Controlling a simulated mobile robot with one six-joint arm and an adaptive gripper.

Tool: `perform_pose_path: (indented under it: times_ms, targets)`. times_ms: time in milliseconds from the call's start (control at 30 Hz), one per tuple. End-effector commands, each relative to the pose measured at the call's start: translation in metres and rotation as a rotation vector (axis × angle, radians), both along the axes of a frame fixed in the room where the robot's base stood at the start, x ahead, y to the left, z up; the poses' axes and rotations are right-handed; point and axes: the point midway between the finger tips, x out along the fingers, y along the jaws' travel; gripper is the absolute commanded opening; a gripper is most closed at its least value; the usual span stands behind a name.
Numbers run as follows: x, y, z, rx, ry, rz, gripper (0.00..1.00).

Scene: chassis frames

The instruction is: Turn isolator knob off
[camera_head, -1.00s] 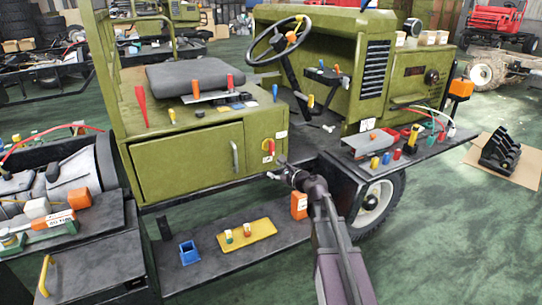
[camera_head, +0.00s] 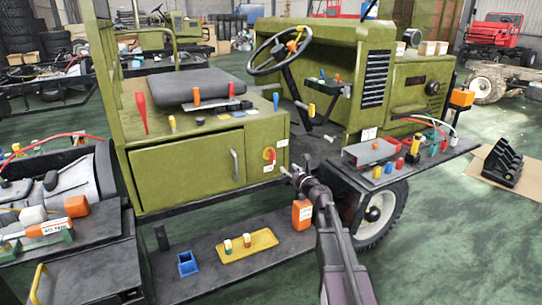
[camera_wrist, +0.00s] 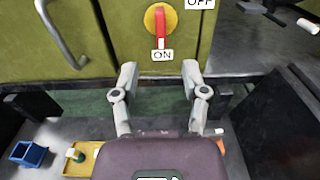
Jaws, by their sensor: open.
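The isolator knob (camera_wrist: 160,20) is a red handle on a round yellow plate, on the green side panel of the vehicle. Its handle points down at the "ON" label (camera_wrist: 162,55) in the wrist view. The "OFF" label (camera_wrist: 200,4) is up and to the right, cut by the frame's top edge. The knob also shows in the head view (camera_head: 269,155). My gripper (camera_wrist: 160,80) is open and empty, its two fingers spread apart below the knob in the wrist view. In the head view my gripper (camera_head: 290,172) is just to the right of and below the knob, not visibly touching it.
A cabinet handle (camera_wrist: 62,35) is left of the knob. Below lies a dark step with a blue holder (camera_head: 188,263), a yellow tray (camera_head: 262,244) and an orange box (camera_head: 301,214). A dark side shelf (camera_head: 420,158) with tools stands to the right.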

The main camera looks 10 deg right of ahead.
Motion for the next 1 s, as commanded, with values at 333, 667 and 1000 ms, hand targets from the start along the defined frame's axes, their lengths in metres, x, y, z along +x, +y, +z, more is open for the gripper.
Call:
perform_pose_path:
  times_ms: [333,667,1000]
  targets:
    - [0.041,0.012,0.0,-0.001,0.0,0.001,0.57]
    - [0.09,0.028,0.0,-0.001,-0.001,0.001,0.57]
    - [0.121,0.039,0.0,-0.001,-0.001,0.0,0.57]
